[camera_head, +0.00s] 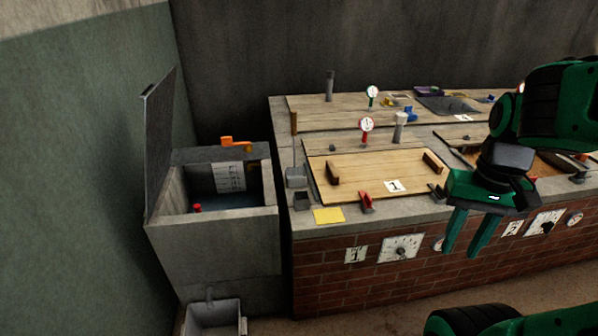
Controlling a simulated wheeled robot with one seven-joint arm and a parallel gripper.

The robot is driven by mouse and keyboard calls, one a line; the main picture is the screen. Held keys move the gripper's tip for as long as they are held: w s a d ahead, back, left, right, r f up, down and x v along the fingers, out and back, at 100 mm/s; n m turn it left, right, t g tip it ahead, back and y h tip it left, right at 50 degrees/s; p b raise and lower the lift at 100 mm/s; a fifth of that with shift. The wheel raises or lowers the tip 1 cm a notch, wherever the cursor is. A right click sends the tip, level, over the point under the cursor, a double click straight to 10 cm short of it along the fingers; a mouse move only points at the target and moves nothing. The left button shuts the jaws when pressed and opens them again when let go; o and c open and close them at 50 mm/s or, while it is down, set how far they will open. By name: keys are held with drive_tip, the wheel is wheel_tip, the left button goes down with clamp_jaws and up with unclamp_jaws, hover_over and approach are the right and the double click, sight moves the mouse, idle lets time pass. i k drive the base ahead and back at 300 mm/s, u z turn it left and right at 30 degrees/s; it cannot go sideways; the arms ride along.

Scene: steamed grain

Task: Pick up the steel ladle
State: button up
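I cannot make out a steel ladle for certain in the head view; small grey and dark items on the counter are too small to tell. My gripper (462,248) is at the right, pointing down, in front of the counter's brick face. Its two green fingers are apart with nothing between them. My arm and gripper hide part of the counter's right side.
An open grey tank (215,245) with a raised lid stands at left. A small grey basin (212,318) sits below it.

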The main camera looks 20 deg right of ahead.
sight(295, 177)
drive_tip(key=k, duration=0.65)
drive_tip(key=z, duration=0.3)
drive_tip(key=i, duration=1.95)
drive_tip(key=u, duration=0.5)
